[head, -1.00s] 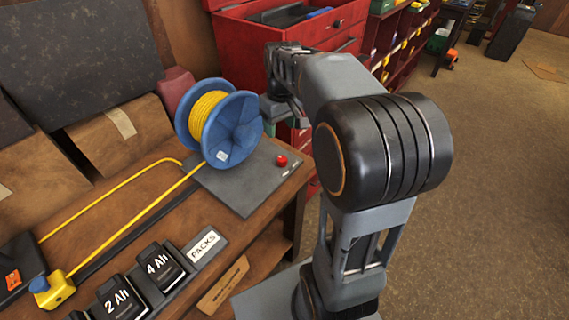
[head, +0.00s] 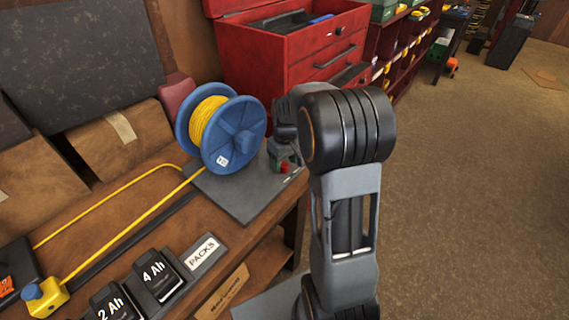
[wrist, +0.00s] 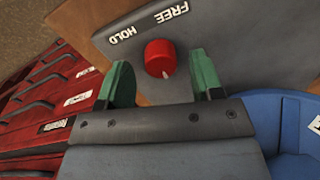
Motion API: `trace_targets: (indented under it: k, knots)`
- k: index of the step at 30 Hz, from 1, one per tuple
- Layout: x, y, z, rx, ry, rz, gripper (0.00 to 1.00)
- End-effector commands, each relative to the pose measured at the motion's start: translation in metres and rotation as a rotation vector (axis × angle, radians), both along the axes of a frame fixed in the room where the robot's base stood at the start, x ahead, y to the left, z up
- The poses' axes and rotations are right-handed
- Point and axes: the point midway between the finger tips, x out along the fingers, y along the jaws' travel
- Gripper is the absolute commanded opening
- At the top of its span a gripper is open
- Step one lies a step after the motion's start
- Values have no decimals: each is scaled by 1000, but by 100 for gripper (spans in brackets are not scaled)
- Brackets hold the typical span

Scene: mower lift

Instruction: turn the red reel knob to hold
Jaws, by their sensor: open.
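The red reel knob (wrist: 160,58) stands on a grey plate (wrist: 235,30) marked FREE and HOLD. A small white mark shows on the knob's lower edge in the wrist view, on the side away from the labels. My gripper (wrist: 160,68) is open, its two green fingers on either side of the knob with a gap on each side. In the head view the knob (head: 284,168) shows beside my gripper (head: 278,163), partly covered by it. The blue reel (head: 236,140) with yellow line stands on the same plate, just left of my gripper.
A red tool chest (head: 285,50) stands behind my arm; its drawers also show in the wrist view (wrist: 50,110). Battery packs (head: 155,275) and a yellow connector (head: 45,298) lie at the bench front. Open floor (head: 460,200) lies to the right.

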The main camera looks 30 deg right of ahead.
Motion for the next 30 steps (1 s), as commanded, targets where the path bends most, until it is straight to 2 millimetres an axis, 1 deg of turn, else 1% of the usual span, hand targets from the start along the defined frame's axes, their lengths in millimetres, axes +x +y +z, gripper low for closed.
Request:
trace_targets:
  k: [1,6,15,17,30]
  knots:
    - [0,0,-4,1,1,0,60]
    - [0,1,-12,0,-1,0,60]
    - [0,1,-13,0,-1,0,60]
    - [0,1,-13,0,-1,0,55]
    - [0,1,-13,0,-1,0,13]
